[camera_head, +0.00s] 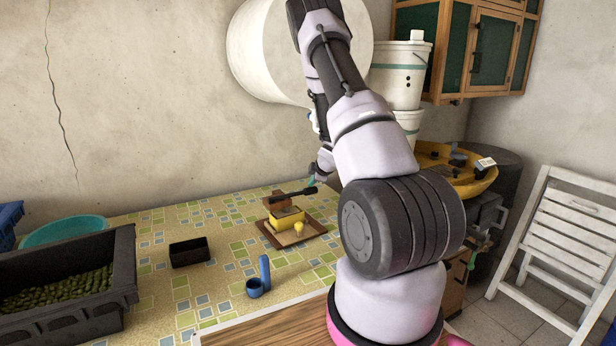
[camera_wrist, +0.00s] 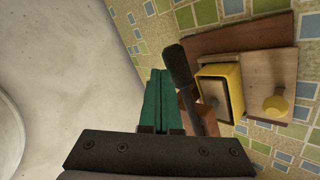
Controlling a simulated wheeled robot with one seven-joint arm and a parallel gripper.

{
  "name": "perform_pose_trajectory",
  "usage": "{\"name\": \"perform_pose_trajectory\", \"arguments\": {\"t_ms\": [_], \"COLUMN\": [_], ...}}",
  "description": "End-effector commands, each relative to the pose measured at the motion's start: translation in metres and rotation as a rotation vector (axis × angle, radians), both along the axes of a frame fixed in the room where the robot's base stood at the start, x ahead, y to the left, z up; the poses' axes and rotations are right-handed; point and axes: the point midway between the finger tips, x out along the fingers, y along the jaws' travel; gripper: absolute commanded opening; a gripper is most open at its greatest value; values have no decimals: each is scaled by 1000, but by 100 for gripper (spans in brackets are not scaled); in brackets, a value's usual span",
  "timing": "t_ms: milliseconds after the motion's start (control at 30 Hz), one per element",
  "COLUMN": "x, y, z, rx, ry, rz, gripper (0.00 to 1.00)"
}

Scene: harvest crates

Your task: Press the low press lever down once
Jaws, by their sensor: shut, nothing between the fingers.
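The press (camera_head: 290,222) stands on the tiled table on a brown wooden base, with a yellow box and a yellow knob. Its black lever (camera_head: 293,194) lies nearly level across the top, its right end slightly higher. In the wrist view the lever (camera_wrist: 180,70) runs just right of my fingers, with the yellow box (camera_wrist: 221,90) beyond it. My gripper (camera_wrist: 156,73) has green fingers pressed together, empty. In the head view a green bit of my gripper (camera_head: 311,182) shows just above the lever's right end. I cannot tell whether they touch.
A small black box (camera_head: 190,252) and a blue cup with a blue cylinder (camera_head: 265,268) stand on the table. A dark crate of green produce (camera_head: 122,270) and a teal basin (camera_head: 64,231) are at left. The wall (camera_wrist: 55,70) is close behind.

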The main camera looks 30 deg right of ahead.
Motion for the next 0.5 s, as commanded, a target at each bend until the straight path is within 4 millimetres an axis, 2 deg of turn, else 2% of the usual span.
{"name": "perform_pose_trajectory", "arguments": {"t_ms": [500], "x": [-1], "y": [-3], "z": [-7], "rx": [0], "ry": [3], "rz": [-3], "gripper": [0]}}
